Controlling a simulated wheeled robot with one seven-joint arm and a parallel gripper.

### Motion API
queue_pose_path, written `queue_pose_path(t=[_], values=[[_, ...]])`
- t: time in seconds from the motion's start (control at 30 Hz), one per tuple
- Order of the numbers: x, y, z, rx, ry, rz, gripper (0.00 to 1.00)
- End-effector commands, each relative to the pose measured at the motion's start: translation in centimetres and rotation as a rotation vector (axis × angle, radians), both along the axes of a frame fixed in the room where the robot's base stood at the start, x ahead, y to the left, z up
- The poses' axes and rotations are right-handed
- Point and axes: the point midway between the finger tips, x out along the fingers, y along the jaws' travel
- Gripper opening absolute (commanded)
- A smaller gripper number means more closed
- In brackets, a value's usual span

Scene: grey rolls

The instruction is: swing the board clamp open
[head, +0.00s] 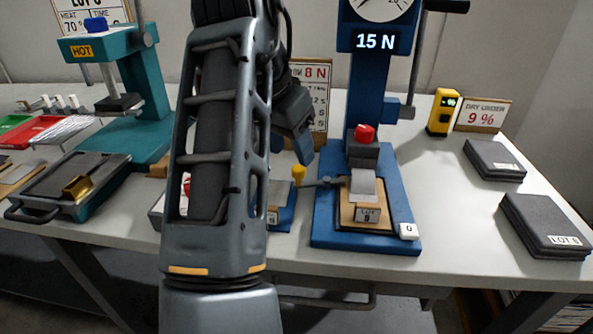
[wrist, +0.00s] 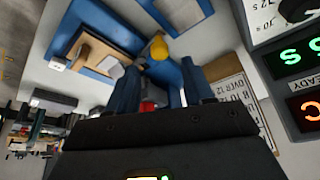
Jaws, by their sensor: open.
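The board clamp is a dark lever with a yellow knob (head: 298,173), at the left edge of the blue press base (head: 322,236). Its arm reaches right toward the wooden board (head: 384,222) labelled LOT 9, which carries a grey piece (head: 363,187). My gripper (head: 303,154) hangs just above the knob, partly hidden behind my arm. In the wrist view, the open gripper (wrist: 161,84) has a finger on each side, and the yellow knob (wrist: 159,48) shows just beyond and between the tips. I see no contact with it. The board also shows there (wrist: 92,48).
The press column (head: 368,92), with its 15 N display and red-topped head (head: 364,134), stands behind the board. A teal press (head: 140,90) is at left. A yellow meter (head: 443,111) and dark slabs (head: 541,225) lie right. Table between press and slabs is clear.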

Motion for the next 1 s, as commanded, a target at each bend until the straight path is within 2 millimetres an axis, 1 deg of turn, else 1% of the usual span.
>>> queue_pose_path(t=[0.03, 0.2, 0.3, 0.43, 0.73, 0.77, 1.0], values=[[0.2, -0.1, -1.3, 0.001, 0.001, 0.0, 0.52], [0.9, -0.6, -3.3, 0.001, -0.001, -0.001, 0.52], [1.3, -0.8, -4.2, 0.0, 0.0, -0.001, 0.52], [1.6, -1.0, -4.7, 0.001, 0.0, 0.0, 0.52], [1.7, -1.0, -4.7, -0.001, -0.001, 0.0, 0.52], [1.7, -1.0, -4.7, -0.001, -0.001, 0.0, 0.5], [1.6, -1.0, -4.7, -0.001, -0.001, 0.0, 0.27]])
